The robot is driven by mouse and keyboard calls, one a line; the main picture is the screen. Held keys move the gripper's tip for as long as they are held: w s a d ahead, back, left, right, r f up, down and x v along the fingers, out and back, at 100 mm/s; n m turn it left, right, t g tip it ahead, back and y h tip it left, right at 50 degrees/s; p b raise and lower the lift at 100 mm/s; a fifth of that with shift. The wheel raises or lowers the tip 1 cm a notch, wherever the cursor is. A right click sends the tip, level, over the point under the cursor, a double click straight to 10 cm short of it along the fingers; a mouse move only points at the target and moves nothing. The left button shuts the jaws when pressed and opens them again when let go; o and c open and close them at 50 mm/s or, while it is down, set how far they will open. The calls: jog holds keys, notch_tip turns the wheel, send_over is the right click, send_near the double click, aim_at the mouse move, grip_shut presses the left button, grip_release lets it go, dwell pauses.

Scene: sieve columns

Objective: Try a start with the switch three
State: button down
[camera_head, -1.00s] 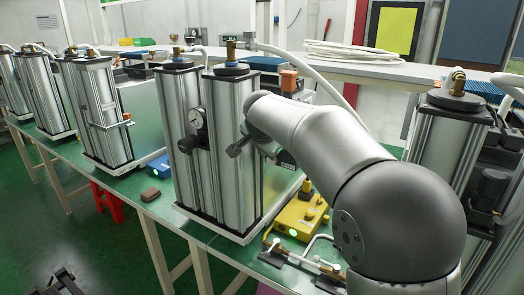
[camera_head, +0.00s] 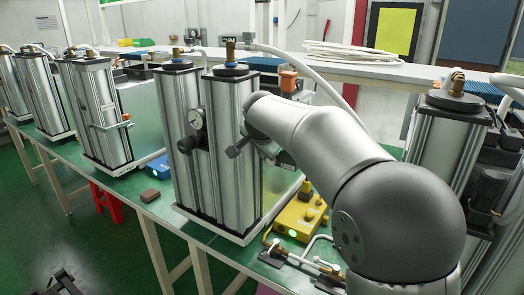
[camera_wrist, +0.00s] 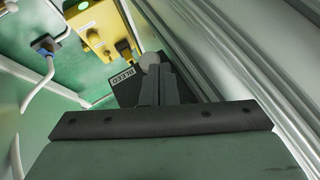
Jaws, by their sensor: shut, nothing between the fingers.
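A yellow control box (camera_head: 300,216) with a lit green lamp and several knobs sits on the green bench, below and right of the tall metal columns. Part of this box also shows at the top of the wrist view (camera_wrist: 97,24). My gripper (camera_wrist: 158,82) is shut and empty in the wrist view. A round grey knob (camera_wrist: 150,58) shows just past its fingertips, beside a dark block (camera_wrist: 125,90) labelled BLEED. I cannot tell whether the fingers touch the knob. In the head view, my arm hides the fingers. No label reading switch three is legible.
Twin metal columns (camera_head: 205,150) with a pressure gauge stand close to my wrist. More columns (camera_head: 98,112) line the bench to the left, near a blue box (camera_head: 160,168) with a lit lamp. White tubing (camera_head: 318,240) and fittings lie at the front.

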jog(key=shift+d, duration=0.1)
jog(key=shift+w+d+r, duration=0.1)
jog(key=shift+w+d, duration=0.15)
jog(key=shift+d, duration=0.55)
jog(key=s+a+r+b, duration=0.2)
jog(key=s+r+b, duration=0.2)
jog(key=s, duration=0.6)
notch_tip(320, 180, up, 3)
jog(key=shift+f, duration=0.15)
jog(key=shift+s, duration=0.1)
